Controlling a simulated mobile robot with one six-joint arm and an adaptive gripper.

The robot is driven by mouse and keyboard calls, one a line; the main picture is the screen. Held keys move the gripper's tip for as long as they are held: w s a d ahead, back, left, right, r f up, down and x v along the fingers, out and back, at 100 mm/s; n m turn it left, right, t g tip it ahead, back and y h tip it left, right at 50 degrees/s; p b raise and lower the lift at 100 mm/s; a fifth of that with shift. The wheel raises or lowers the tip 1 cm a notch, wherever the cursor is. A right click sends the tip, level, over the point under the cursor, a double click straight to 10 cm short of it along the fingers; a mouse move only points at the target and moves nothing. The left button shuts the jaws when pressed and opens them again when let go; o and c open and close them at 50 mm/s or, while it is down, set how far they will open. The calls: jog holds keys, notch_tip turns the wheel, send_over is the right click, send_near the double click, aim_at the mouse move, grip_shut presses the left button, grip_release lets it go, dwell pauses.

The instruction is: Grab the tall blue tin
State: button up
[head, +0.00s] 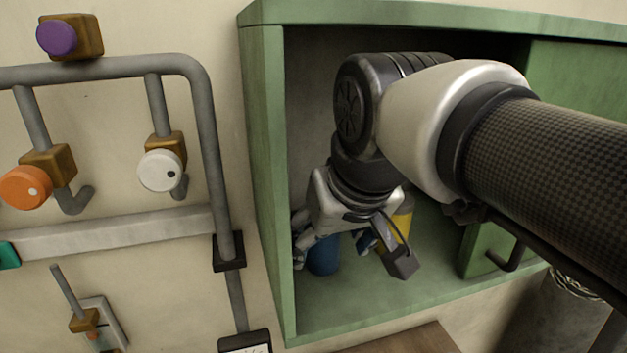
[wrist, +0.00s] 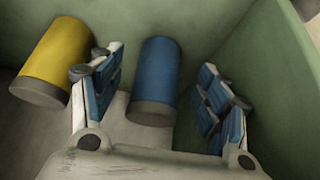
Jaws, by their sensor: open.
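The blue tin (wrist: 157,75) is a cylinder with a grey end band. In the wrist view it lies between the two spread fingers of my gripper (wrist: 160,95), with a gap on the right side and a smaller one on the left. In the head view the blue tin (head: 323,256) shows low inside the green cabinet, partly hidden by my gripper (head: 340,245). A yellow tin (wrist: 58,58) with a grey end band is just outside the left finger. The yellow tin (head: 403,222) is mostly hidden behind my gripper in the head view.
The green cabinet (head: 264,180) encloses my gripper, with its left wall close by. A green drawer front or door with a dark handle (head: 507,258) is at the right. Pipes with orange (head: 26,188), white (head: 159,171) and purple (head: 57,37) knobs are on the wall at left.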

jog(key=w, duration=0.1)
jog(key=w+a, duration=0.1)
jog(key=w, duration=0.1)
jog(key=w+p, duration=0.1)
jog(key=w, duration=0.1)
jog(key=shift+w+a+f, duration=0.1)
jog(key=shift+a+f, duration=0.15)
jog(key=shift+w+f, duration=0.1)
jog(key=shift+f, duration=0.15)
jog(key=shift+s, duration=0.2)
jog(key=shift+w, duration=0.15)
jog(key=c, duration=1.4)
jog(key=shift+r, duration=0.1)
